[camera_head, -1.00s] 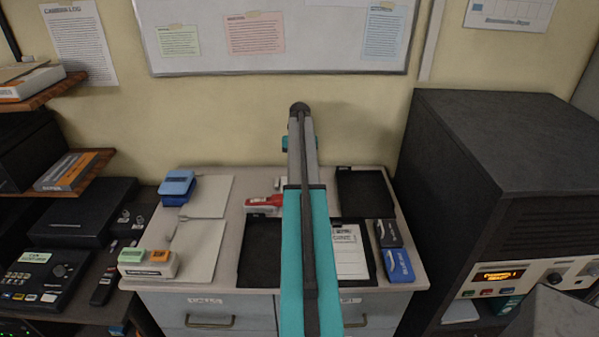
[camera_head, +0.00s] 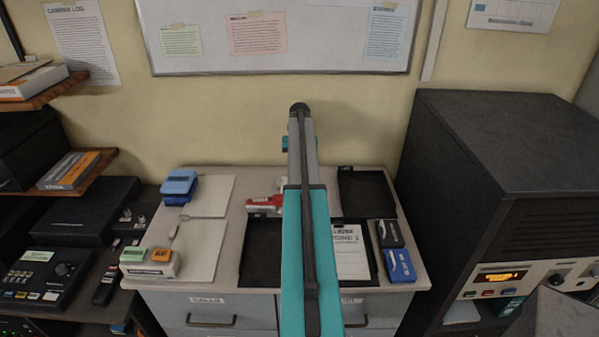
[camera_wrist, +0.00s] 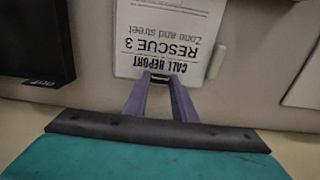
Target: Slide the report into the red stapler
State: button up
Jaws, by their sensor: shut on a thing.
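The red stapler (camera_head: 264,203) lies on the grey cabinet top, just left of my arm in the head view, with part of it close to or behind the arm. My gripper (camera_wrist: 160,78) is shut on the near edge of a white report (camera_wrist: 172,40), printed "CALL REPORT, RESCUE 3", in the wrist view. The text appears upside down there. My arm hides the gripper and most or all of the held report in the head view. I cannot make out the stapler in the wrist view, nor whether the report touches it.
Another sheet (camera_head: 349,252) lies in a black tray at the front. An empty black tray (camera_head: 367,192) stands behind right. Pale pads (camera_head: 204,245) and a blue item (camera_head: 179,186) are at the left. A wall rises behind.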

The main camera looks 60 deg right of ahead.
jog(key=shift+w+a, duration=0.1)
dwell(0.3)
jog(key=o, duration=1.2)
jog(key=shift+c, duration=0.2)
jog(key=shift+o, duration=0.4)
jog(key=o, duration=0.5)
jog(key=shift+r, duration=0.1)
jog(key=shift+r+p, duration=1.65)
jog(key=shift+r, duration=1.75)
